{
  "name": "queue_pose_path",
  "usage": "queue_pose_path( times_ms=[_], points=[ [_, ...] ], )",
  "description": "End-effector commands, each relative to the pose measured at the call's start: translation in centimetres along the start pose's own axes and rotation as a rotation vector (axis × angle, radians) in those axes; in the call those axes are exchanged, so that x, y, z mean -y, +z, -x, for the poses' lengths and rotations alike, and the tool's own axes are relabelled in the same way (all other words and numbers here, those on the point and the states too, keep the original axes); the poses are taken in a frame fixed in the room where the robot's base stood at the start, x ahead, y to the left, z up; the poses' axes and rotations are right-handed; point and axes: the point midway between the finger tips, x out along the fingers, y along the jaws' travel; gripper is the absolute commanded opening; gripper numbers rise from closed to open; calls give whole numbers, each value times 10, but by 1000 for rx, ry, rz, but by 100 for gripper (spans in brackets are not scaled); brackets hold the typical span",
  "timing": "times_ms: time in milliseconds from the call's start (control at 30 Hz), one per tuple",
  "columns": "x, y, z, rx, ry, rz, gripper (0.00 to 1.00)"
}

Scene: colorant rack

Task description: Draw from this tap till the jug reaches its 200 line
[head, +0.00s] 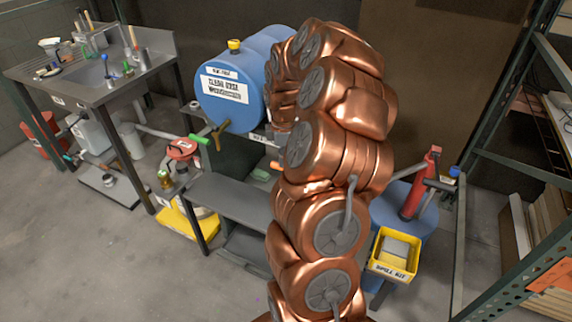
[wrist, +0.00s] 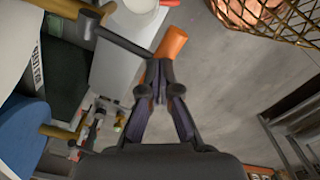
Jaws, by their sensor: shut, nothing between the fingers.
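A tap with an orange handle (wrist: 172,43) is ahead of my gripper (wrist: 158,80) in the wrist view. My fingers are shut and empty, with their tips at or very near the handle's lower end; I cannot tell whether they touch. A dark bar (wrist: 125,39) runs left from near the handle. A pale round thing (wrist: 141,5) at the wrist view's top edge may be the jug, but no 200 line or liquid level shows.
A grey bench (head: 235,197) stands below. A yellow spill kit bin (head: 395,253) and red extinguisher (head: 420,185) are right. A wire basket (wrist: 270,18) is upper right.

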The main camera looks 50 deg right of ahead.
Motion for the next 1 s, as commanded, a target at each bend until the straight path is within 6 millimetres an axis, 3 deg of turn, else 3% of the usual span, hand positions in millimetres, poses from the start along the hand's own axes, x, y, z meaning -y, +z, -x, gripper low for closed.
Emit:
queue_pose_path(
  times_ms=[667, 1000],
  points=[
    [0, 0, -17, 0, -1, 0, 0],
    [0, 0, -16, 0, 0, 0, 0]
  ],
)
